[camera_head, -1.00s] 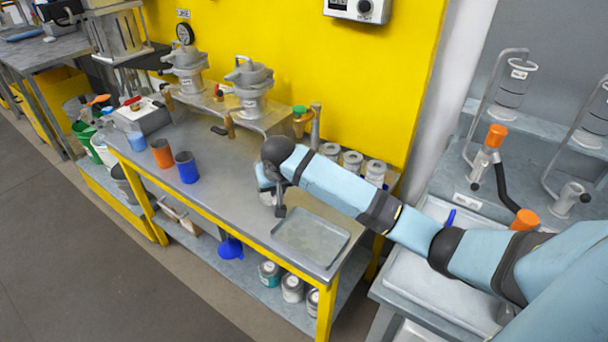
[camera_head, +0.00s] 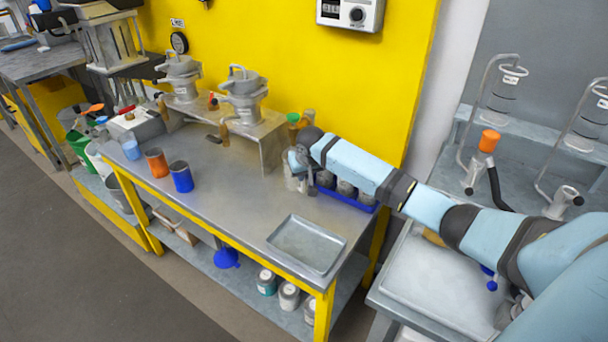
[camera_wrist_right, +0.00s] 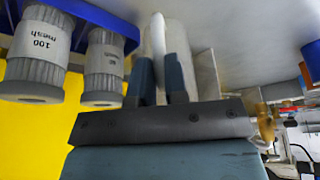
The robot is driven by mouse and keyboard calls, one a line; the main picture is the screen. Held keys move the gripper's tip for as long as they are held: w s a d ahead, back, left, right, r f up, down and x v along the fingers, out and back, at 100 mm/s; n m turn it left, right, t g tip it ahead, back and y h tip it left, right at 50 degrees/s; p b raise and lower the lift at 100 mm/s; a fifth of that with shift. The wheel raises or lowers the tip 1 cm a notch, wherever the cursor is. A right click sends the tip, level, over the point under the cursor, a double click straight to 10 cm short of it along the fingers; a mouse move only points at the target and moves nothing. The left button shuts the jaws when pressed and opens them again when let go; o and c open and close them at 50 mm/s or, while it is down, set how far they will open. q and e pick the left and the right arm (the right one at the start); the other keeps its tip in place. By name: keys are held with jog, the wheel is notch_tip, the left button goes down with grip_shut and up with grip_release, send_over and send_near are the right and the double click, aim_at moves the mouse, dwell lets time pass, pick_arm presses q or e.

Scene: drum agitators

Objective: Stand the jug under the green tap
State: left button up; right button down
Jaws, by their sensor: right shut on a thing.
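My right gripper (camera_head: 302,164) is at the back right of the steel bench. It is shut on the pale jug (camera_head: 293,183), which is mostly hidden by the gripper and wrist in the head view. In the right wrist view, the two fingers (camera_wrist_right: 160,68) close on a white part of the jug (camera_wrist_right: 178,32). The tap with the green top (camera_head: 293,118) stands at the back of the bench, just behind the gripper. Its lower part is hidden, so I cannot tell whether the jug is under its outlet. My left gripper is out of view.
A blue tray (camera_head: 350,198) with several grey mesh cylinders is close to the right of the gripper. A shallow metal tray (camera_head: 307,243) lies at the bench's front right. Blue (camera_head: 181,177) and orange (camera_head: 157,163) cups stand left. The middle of the bench is clear.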

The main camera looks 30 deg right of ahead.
jog(key=shift+f, duration=0.2)
jog(key=c, duration=1.1)
grip_release()
jog(key=shift+c, duration=0.2)
jog(key=v, duration=1.2)
jog(key=shift+p, duration=0.45)
jog(key=shift+r, duration=0.1)
